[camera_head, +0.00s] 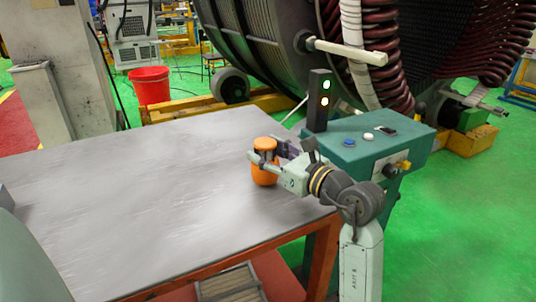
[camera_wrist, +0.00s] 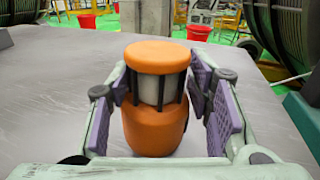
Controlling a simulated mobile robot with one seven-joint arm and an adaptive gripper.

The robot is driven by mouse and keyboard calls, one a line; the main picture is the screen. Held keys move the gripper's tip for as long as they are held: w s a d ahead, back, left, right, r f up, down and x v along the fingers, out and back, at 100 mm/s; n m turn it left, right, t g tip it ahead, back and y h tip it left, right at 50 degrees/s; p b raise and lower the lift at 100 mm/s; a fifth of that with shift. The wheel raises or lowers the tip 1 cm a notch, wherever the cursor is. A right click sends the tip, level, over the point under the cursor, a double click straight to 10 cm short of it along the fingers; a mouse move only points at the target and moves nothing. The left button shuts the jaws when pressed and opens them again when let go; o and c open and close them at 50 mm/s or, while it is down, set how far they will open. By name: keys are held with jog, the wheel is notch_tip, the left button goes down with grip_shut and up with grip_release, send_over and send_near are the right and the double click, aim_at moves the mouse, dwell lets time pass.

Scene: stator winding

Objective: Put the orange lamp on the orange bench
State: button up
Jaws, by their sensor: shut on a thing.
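The orange lamp (camera_head: 265,174) is an upright lantern with an orange cap, a pale middle behind dark bars and a round orange base. It is near the right edge of the grey-topped bench (camera_head: 140,190), which has an orange frame. The lamp (camera_wrist: 155,125) fills the middle of the wrist view. My gripper (camera_wrist: 160,98) has its purple-padded fingers on both sides of the lamp and is shut on it. In the head view my gripper (camera_head: 268,160) reaches in from the right and partly covers the lamp. I cannot tell whether the lamp's base touches the bench top.
A teal control box (camera_head: 365,145) with buttons and a lit signal post (camera_head: 318,100) stands close to the bench's right side. A red bucket (camera_head: 150,86) and a large stator (camera_head: 400,50) stand behind. Most of the bench top is clear; a grey object (camera_head: 5,198) sits at its left.

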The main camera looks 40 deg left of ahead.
jog(key=shift+f, duration=0.55)
jog(key=shift+f, duration=0.25)
jog(key=o, duration=1.4)
jog(key=shift+o, duration=0.2)
